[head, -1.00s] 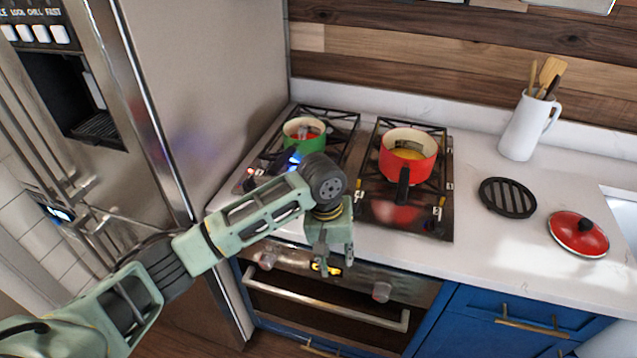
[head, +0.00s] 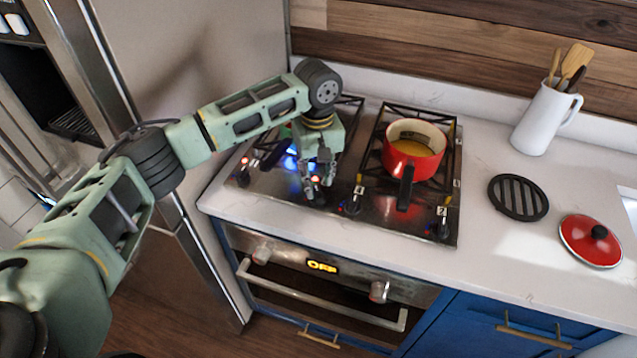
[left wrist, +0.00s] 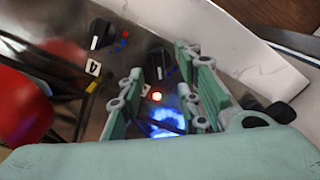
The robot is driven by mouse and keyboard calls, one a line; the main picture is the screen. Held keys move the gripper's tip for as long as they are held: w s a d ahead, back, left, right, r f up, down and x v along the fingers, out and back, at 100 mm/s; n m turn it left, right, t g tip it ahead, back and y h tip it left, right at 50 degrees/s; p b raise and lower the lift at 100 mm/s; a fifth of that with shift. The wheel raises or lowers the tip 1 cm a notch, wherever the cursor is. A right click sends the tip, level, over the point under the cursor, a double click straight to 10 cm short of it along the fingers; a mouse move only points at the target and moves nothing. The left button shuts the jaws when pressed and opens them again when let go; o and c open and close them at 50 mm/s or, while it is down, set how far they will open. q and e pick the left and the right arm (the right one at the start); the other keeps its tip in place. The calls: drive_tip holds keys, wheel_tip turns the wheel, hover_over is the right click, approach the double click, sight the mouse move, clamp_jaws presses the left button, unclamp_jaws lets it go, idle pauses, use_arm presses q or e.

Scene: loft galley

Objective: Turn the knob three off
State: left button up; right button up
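Black knobs run along the cooktop's front edge. One knob (left wrist: 168,68) lies between the fingers of my left gripper (left wrist: 160,60) in the left wrist view; I cannot read its label. A red light and a blue flame (left wrist: 165,121) show beside it. To its left is another knob (left wrist: 100,33) by a label marked 4; this knob also shows in the head view (head: 353,204). In the head view my left gripper (head: 319,183) points down over the front of the cooktop (head: 400,222), fingers apart. Contact with the knob cannot be told. My right gripper is out of view.
A red pot (head: 424,160) stands on the right burners, its handle toward the front. A black trivet (head: 518,197), a red lid (head: 590,241) and a white utensil jug (head: 545,118) stand right. The fridge is at left.

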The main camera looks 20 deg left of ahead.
sight(318, 192)
use_arm(q)
wheel_tip(318, 192, down, 4)
drive_tip(key=shift+r+p, duration=0.2)
drive_tip(key=shift+p, duration=0.1)
drive_tip(key=shift+w+f, duration=0.1)
drive_tip(key=shift+f, duration=0.2)
drive_tip(key=c, duration=0.3)
clamp_jaws()
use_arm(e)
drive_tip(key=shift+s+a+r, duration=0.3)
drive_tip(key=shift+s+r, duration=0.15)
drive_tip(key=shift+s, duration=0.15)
